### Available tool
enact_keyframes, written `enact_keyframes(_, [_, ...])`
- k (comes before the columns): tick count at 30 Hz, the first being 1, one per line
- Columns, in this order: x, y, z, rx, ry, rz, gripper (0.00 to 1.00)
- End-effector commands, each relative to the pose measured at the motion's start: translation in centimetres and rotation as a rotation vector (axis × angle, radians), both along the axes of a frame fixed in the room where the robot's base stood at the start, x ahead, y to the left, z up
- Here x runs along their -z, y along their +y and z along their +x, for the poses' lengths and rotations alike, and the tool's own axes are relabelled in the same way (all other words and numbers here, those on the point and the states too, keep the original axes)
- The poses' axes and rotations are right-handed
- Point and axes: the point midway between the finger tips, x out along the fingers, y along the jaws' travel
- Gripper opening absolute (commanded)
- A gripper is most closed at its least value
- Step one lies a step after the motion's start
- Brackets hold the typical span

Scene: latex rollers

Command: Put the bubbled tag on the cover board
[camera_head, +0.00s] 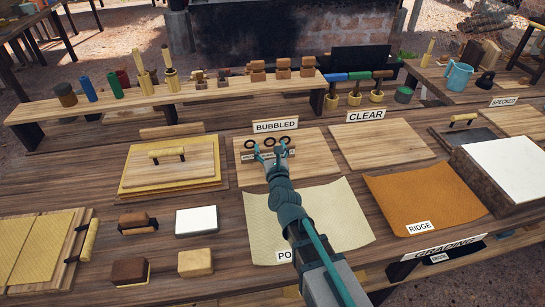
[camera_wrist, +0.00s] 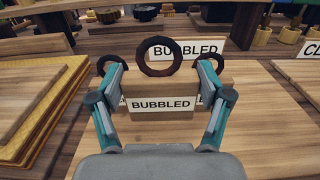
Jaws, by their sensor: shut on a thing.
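My gripper (camera_wrist: 163,92) is shut on a small wooden block with a white label reading BUBBLED, the bubbled tag (camera_wrist: 160,105). Its fingers press the block's left and right sides. In the head view my gripper (camera_head: 270,158) is over the board in front of the standing BUBBLED sign (camera_head: 275,125); the tag there is small and partly hidden. Dark rings (camera_wrist: 160,57) show at and behind the block. A wooden board with a dark-ended handle, likely the cover board (camera_head: 195,165), lies on yellow sheets to the left; its edge shows in the wrist view (camera_wrist: 30,85).
The CLEAR board (camera_head: 380,142) is bare, right of the BUBBLED board (camera_head: 310,145). A cream sheet (camera_head: 345,215) and an orange RIDGE sheet (camera_head: 425,195) lie in front. Blocks (camera_head: 196,221) sit front left. A raised shelf (camera_head: 180,98) with bottles and stamps runs behind.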

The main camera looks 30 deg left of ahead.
Motion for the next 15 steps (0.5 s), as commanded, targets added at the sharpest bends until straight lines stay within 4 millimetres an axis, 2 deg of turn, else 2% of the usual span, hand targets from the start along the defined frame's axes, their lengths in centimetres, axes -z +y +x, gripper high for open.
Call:
enact_keyframes(7, [2.9, 0.0, 0.0, 0.0, 0.002, -0.003, 0.43])
enact_keyframes(15, [3.2, 0.0, 0.0, 0.0, 0.0, 0.0, 0.43])
